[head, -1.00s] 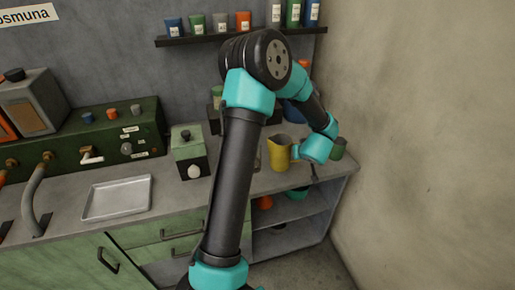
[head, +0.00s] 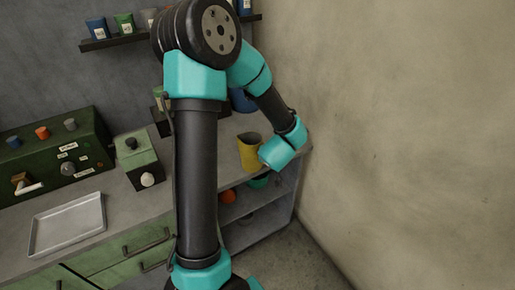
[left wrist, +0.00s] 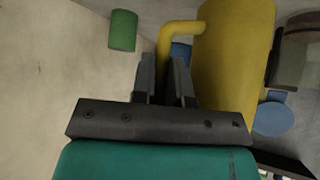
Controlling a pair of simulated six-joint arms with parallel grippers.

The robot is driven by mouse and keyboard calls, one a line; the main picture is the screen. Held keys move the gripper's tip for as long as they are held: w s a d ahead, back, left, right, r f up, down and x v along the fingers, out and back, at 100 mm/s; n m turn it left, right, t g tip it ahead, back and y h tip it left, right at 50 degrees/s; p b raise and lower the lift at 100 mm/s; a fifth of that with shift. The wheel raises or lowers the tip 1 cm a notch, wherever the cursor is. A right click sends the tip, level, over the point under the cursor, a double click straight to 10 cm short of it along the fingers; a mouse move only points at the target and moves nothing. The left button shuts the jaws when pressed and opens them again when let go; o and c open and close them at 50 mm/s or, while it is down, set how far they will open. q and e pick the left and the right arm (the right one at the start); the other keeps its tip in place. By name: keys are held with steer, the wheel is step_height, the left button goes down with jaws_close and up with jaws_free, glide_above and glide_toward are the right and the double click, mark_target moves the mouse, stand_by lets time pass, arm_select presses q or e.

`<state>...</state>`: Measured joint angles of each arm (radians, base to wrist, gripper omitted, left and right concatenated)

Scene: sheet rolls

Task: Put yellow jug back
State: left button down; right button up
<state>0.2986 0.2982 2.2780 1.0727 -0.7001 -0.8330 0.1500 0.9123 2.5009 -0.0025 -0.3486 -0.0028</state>
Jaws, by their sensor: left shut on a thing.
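The yellow jug (head: 249,152) is at the right end of the grey counter (head: 200,160) in the head view. It looks upright there; whether its base touches the counter is unclear. In the left wrist view the jug's yellow body (left wrist: 235,60) fills the upper right, and its handle (left wrist: 184,28) comes down between my fingers. My left gripper (left wrist: 165,85) is shut on this handle. In the head view its fingers are hidden by my teal wrist, just right of the jug. My right gripper is not in view.
A green cup (left wrist: 123,30) and a blue round thing (left wrist: 272,120) show in the left wrist view. A green box (head: 135,155) and a metal tray (head: 68,225) are left on the counter. The bare wall (head: 400,120) is close on the right. Open shelves (head: 265,215) lie below.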

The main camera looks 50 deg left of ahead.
arm_select(q)
steer(key=w+a+f, duration=0.1)
steer(key=w+a, duration=0.9)
steer(key=a, duration=0.1)
steer(key=shift+w+f, duration=0.2)
steer(key=shift+a, duration=0.15)
steer(key=shift+w+a+f, duration=0.15)
steer(key=shift+f, duration=0.75)
steer(key=shift+w+a+f, duration=0.1)
steer(key=shift+f, duration=0.8)
steer(key=c, duration=1.1)
jaws_free()
steer(key=shift+f, duration=0.15)
